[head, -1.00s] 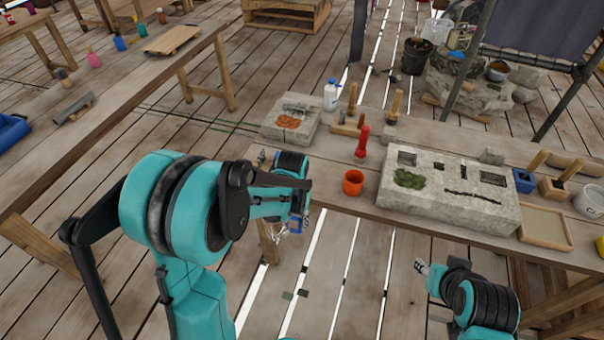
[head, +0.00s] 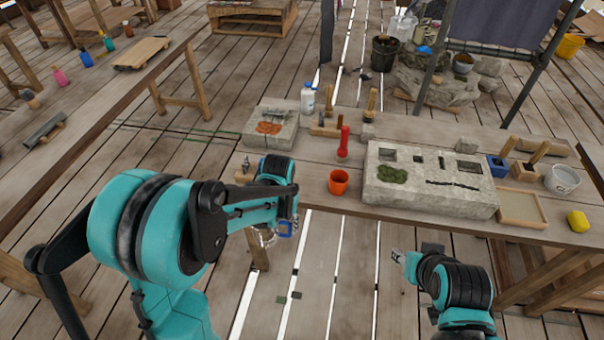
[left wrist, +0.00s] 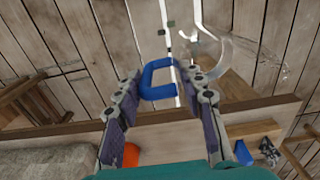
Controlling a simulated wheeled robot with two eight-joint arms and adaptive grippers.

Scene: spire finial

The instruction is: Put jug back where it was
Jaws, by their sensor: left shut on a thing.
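My left gripper (head: 287,222) hangs over the gap in front of the near table edge, left of the orange cup. It is shut on a blue handle (left wrist: 157,78), which shows between the fingertips in the left wrist view. The handle appears to belong to a clear, see-through jug (left wrist: 212,48) beside it, whose outline is faint. In the head view the clear jug (head: 265,238) hangs just below the gripper, partly hidden by it. My right gripper (head: 398,257) is low at the right, apart from the table; its fingers are too small to read.
On the workbench stand an orange cup (head: 338,182), a red tool (head: 344,142), a white bottle (head: 308,98) and a large stone block (head: 428,195). A smaller stone block (head: 270,126) is at the left end. A wooden tray (head: 522,208) and yellow sponge (head: 578,221) are right.

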